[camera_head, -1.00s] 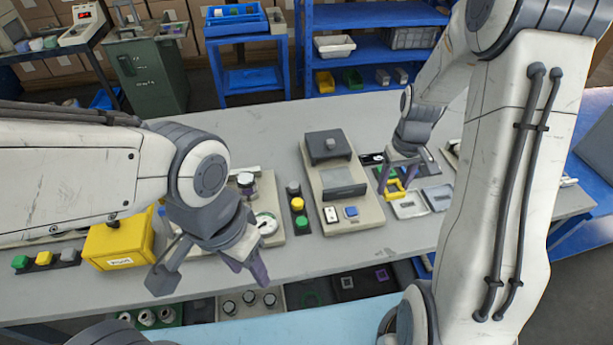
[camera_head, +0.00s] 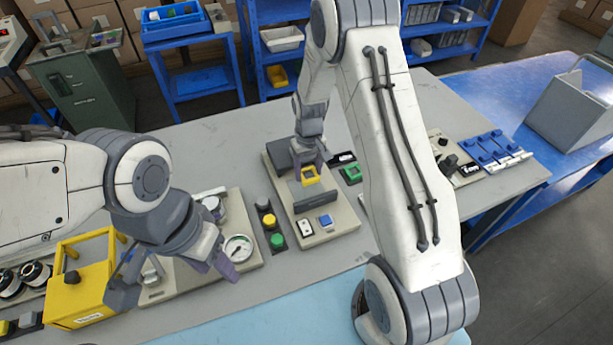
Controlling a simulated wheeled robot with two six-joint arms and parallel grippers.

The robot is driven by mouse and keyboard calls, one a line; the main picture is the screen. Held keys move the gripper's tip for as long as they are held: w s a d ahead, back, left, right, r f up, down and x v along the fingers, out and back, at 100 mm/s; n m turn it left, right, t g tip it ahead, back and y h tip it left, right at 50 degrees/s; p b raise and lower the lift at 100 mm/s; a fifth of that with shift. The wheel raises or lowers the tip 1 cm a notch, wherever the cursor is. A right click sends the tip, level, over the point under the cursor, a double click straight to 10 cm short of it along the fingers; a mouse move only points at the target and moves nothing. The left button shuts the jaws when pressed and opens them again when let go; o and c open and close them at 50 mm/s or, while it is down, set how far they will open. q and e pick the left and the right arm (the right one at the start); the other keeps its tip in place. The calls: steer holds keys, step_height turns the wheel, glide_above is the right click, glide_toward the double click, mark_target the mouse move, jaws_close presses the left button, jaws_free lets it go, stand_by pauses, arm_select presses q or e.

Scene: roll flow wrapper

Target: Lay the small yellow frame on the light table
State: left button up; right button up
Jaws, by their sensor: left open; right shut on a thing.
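The small yellow frame (camera_head: 310,181) is in my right gripper (camera_head: 310,168), which is shut on it. They are in front of the dark block at the back of a beige machine (camera_head: 338,224), above or near its upright grey plate (camera_head: 323,190); I cannot tell whether the frame touches it. My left gripper (camera_head: 172,277) is open and empty, its fingers spread over the front of a beige gauge panel (camera_head: 247,262). I cannot pick out with certainty which thing is the light table.
A yellow box (camera_head: 80,285) stands left of my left gripper. A button strip (camera_head: 270,222) lies between gauge panel and machine. A green frame (camera_head: 352,174) is right of the machine. My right arm hides the bench beyond. A blue table (camera_head: 530,90) stands at right.

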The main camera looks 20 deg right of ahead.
mark_target(306, 175)
steer(key=shift+w+a+f, duration=0.2)
steer(key=shift+w+a, duration=0.05)
steer(key=shift+f, duration=0.25)
step_height(306, 175, down, 3)
steer(key=shift+f+p, duration=0.15)
steer(key=shift+p, duration=0.5)
steer(key=shift+f, duration=0.15)
steer(key=shift+f, duration=0.2)
steer(key=o, duration=1.3)
steer(key=shift+r, duration=0.15)
